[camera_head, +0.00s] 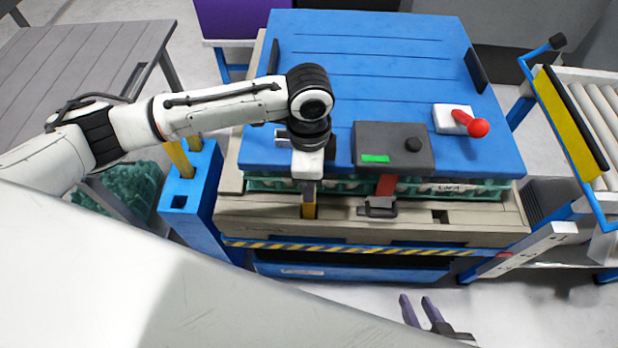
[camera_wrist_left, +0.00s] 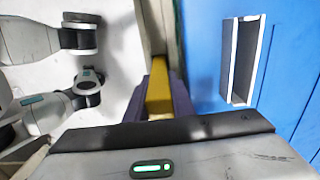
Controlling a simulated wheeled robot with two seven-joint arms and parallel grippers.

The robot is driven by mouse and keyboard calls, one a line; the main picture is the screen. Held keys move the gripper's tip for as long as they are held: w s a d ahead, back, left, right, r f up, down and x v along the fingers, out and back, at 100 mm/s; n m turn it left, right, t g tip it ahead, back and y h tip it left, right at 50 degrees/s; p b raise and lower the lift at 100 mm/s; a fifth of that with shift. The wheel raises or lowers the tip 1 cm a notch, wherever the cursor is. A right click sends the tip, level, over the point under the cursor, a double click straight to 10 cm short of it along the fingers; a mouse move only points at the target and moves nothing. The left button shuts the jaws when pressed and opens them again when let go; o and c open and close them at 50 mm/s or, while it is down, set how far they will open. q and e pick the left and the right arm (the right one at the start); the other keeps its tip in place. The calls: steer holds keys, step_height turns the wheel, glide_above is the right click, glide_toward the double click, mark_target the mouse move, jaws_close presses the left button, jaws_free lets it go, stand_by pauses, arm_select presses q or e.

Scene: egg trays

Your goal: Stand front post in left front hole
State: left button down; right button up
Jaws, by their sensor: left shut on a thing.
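My left gripper (camera_head: 309,186) is shut on a yellow post (camera_head: 309,211) at the front left of the beige base (camera_head: 370,229). In the left wrist view the yellow post (camera_wrist_left: 159,98) sits between the purple fingers. The post points down at the base's front ledge, where the left front hole is hidden behind it. I cannot tell whether its lower end is inside the hole or just above it. An open dark hole (camera_head: 440,216) shows at the right of the ledge. My right gripper (camera_head: 416,312) is open and empty, low in front of the base.
A blue lid (camera_head: 375,60) with a dark box (camera_head: 393,147) and red lever (camera_head: 471,123) covers green egg trays (camera_head: 455,188). A blue stand (camera_head: 190,215) with yellow posts (camera_head: 179,160) and an empty square hole stands left. A roller conveyor (camera_head: 590,105) stands right.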

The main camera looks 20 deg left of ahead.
arm_select(q)
steer(key=shift+f, duration=0.25)
steer(key=c, duration=1.5)
jaws_free()
steer(key=shift+o, duration=0.2)
steer(key=shift+w+r, duration=0.1)
steer(key=shift+r, duration=0.05)
step_height(320, 180, up, 9)
steer(key=shift+f+p, duration=0.1)
steer(key=shift+p, duration=0.5)
steer(key=shift+s+r, duration=0.2)
steer(key=shift+r, duration=0.45)
